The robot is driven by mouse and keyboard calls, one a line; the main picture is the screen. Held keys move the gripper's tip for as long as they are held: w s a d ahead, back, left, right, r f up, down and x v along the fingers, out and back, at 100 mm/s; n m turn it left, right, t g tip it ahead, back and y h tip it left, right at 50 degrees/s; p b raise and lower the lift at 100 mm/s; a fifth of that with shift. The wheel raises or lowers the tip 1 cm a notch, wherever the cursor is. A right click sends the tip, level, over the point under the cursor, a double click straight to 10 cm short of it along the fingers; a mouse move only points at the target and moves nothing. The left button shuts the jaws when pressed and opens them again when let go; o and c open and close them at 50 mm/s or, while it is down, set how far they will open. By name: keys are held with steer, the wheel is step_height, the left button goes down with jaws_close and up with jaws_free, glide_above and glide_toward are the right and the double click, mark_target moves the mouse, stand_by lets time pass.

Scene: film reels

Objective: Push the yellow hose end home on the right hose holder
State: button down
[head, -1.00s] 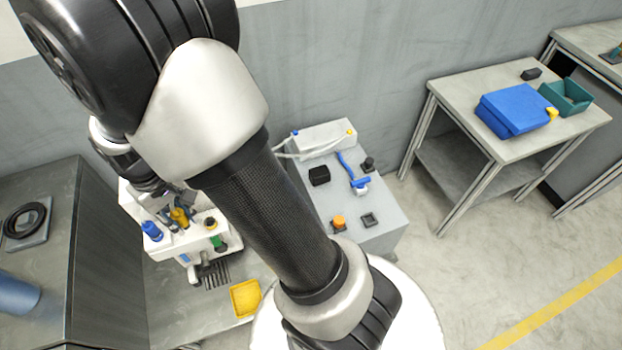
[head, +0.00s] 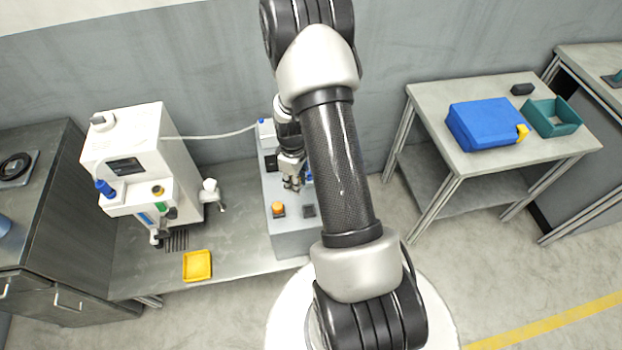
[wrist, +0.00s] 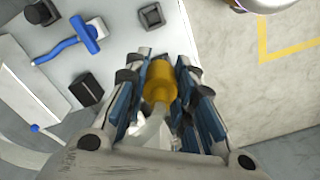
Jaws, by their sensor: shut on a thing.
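My gripper (wrist: 160,85) is shut on the yellow hose end (wrist: 158,80), with a pale piece of hose running back from it between the blue-padded fingers. A white machine (head: 135,150) stands well to the left of my gripper. I cannot tell for certain that this socket is the right hose holder.
A yellow tray (head: 197,265) lies before the machine. A separate table right holds a blue case (head: 485,123) and green bin (head: 553,117).

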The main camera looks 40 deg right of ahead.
steer(key=shift+n, duration=0.6)
steer(key=d+f+b, duration=0.1)
steer(key=f+b, duration=0.1)
steer(key=f, duration=0.2)
steer(key=s+d+f+b, duration=0.1)
steer(key=f+b, duration=0.1)
steer(key=f, duration=0.2)
steer(key=s+d+f+b, duration=0.1)
steer(key=f+b, duration=0.1)
steer(key=f, duration=0.2)
steer(key=shift+d+b, duration=0.15)
steer(key=shift+b, duration=0.2)
steer(key=shift+f, duration=0.1)
steer(key=shift+f+b, duration=0.5)
steer(key=shift+f, duration=1.3)
steer(key=c, duration=1.3)
jaws_free()
